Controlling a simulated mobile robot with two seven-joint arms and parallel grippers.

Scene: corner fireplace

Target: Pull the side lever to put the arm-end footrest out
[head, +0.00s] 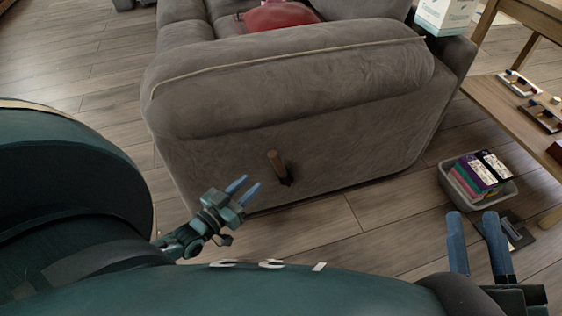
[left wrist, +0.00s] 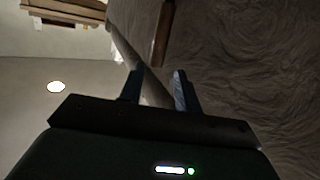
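The grey-brown sofa (head: 330,155) stands ahead with its arm end facing me. A wooden side lever (head: 276,164) sticks out of that side panel from a dark slot. No extended footrest shows at this end. My left gripper (head: 242,188) is open and empty, low and to the left of the lever, apart from it. In the left wrist view the lever (left wrist: 162,34) shows beyond and above the open fingers (left wrist: 158,85). My right gripper (head: 474,222) is open and empty at the lower right, away from the lever.
A grey bin (head: 479,196) with colourful boxes stands on the floor right of the sofa. A wooden table (head: 505,104) holds small items. A white box (head: 445,15) and a red item (head: 276,16) are at the back.

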